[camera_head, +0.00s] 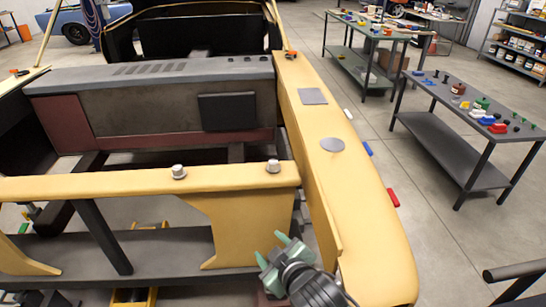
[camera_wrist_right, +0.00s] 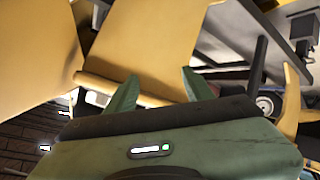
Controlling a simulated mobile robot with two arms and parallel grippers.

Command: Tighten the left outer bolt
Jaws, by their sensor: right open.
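Two pale bolts stand upright on the yellow front crossbar (camera_head: 90,187) in the head view. One bolt (camera_head: 178,171) is near the bar's middle and the other bolt (camera_head: 273,166) is near its right end. I cannot tell how far either is screwed in, and I see no bolt farther left. My right gripper (camera_head: 272,248) is open and empty, below and in front of the right-hand bolt. In the right wrist view its two green fingers (camera_wrist_right: 158,90) are spread before yellow body panels, with no bolt recognizable between them. My left gripper is not in view.
The yellow fender (camera_head: 365,215) runs along the right of my right gripper. A dark lower beam (camera_head: 170,250) and a slanted strut (camera_head: 103,238) lie left of it.

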